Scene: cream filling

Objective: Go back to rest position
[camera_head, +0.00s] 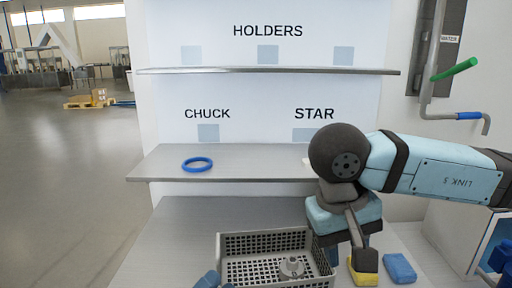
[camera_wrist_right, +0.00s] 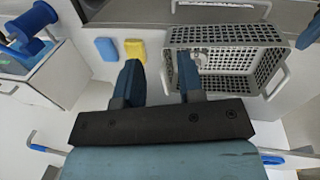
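My right gripper (camera_wrist_right: 157,72) is open, with two dark blue fingers apart and nothing between them in the right wrist view. In the head view my right arm comes in from the right and this gripper points down beside the grey crate (camera_head: 226,243), at its right end. My left gripper shows only as small blue tips (camera_head: 209,280) at the bottom edge of the head view, by the crate's front left corner. Most of it is out of frame, so its opening cannot be told.
A grey round part (camera_head: 292,267) sits in the crate. A yellow block (camera_head: 361,277) and a blue block (camera_head: 399,268) lie right of it. A blue ring (camera_head: 197,164) lies on the shelf (camera_head: 245,166) under CHUCK. A white piece under STAR is mostly hidden by my right arm.

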